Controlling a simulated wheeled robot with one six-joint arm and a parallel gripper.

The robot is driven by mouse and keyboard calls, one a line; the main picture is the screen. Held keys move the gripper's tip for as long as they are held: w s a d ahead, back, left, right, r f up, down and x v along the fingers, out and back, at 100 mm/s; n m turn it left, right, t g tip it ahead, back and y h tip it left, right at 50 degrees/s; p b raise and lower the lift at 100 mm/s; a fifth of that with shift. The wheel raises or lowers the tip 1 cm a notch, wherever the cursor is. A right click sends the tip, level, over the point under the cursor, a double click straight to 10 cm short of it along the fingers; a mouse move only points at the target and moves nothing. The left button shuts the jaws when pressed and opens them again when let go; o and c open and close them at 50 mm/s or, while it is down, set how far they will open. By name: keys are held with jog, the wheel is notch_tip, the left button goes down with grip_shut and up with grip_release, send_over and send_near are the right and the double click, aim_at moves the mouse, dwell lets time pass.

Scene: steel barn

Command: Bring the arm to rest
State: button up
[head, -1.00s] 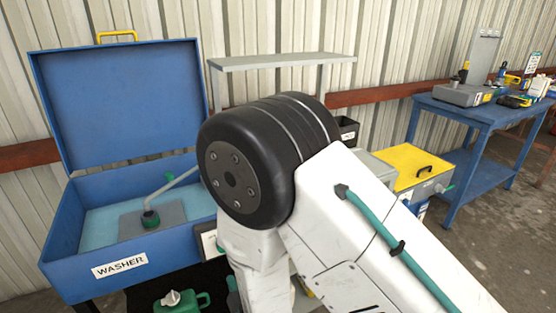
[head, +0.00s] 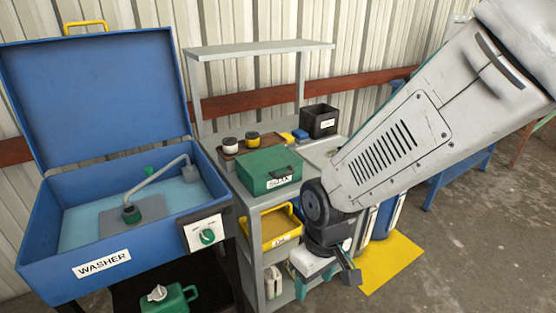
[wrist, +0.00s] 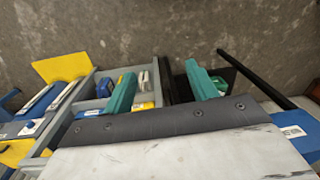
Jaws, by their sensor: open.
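My gripper (head: 327,278) hangs low at the end of my white arm, in front of the right side of the grey shelf cart (head: 237,190). It points downward, and its jaws are apart with nothing seen between them. In the wrist view my gripper (wrist: 161,72) shows two separate green fingers, with the floor and the cart's shelves beyond them. A large grey and white part fills the lower wrist view and hides what lies behind it.
A blue washer (head: 60,262) with its lid up stands left. The cart carries a green box (head: 268,172), a black bin (head: 319,121) and a yellow tray (head: 270,228). A yellow sheet (head: 392,264) lies on the floor at right. Open concrete floor (head: 470,250) extends right.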

jog(key=s+d+r+m+t, duration=0.1)
jog(key=s+d+r+m, duration=0.2)
jog(key=d+r, duration=0.6)
jog(key=s+d+r+m, duration=0.4)
jog(key=s+d+r, duration=0.3)
jog(key=d+r, duration=0.3)
jog(key=shift+t+h, duration=0.3)
jog(key=shift+t, duration=0.1)
jog(key=shift+d, duration=0.1)
